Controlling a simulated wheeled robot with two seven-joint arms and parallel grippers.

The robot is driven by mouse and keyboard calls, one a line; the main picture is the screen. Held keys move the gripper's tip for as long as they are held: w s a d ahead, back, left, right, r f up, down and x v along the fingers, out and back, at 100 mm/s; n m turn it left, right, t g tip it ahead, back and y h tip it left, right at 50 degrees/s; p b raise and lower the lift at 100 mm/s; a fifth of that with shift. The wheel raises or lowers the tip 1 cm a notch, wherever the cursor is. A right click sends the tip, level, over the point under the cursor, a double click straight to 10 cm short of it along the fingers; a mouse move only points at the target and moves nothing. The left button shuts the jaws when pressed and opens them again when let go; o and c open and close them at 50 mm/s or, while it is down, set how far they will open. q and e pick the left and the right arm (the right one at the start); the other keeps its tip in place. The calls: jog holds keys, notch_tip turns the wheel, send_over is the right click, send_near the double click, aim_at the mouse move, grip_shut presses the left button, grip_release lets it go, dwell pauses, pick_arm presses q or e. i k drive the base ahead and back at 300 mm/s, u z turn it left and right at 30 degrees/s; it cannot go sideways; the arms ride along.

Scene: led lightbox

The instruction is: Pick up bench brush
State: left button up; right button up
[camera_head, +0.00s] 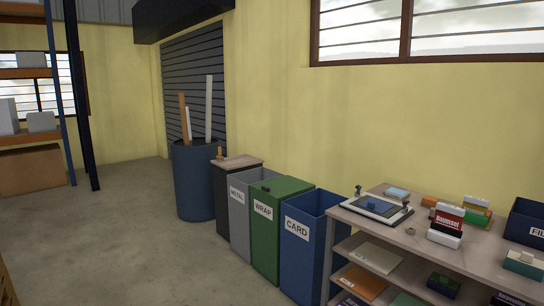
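I cannot clearly make out a bench brush. A small orange-brown upright object (220,153) stands on the light top of a dark cabinet (238,162), left of the bins. It is too small to tell whether it is the brush. Neither of my grippers is in view.
A row of bins marked METAL (240,220), WRAP (281,235) and CARD (312,250) stands along the yellow wall. A blue barrel (193,190) holds long pieces. A cluttered shelf unit (455,252) is at right. The concrete floor (110,240) at left is clear.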

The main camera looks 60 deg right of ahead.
aim_at(220, 158)
jog(key=z, duration=1.45)
jog(key=i, duration=2)
jog(key=u, duration=0.25)
jog(key=i, duration=2.4)
jog(key=z, duration=0.1)
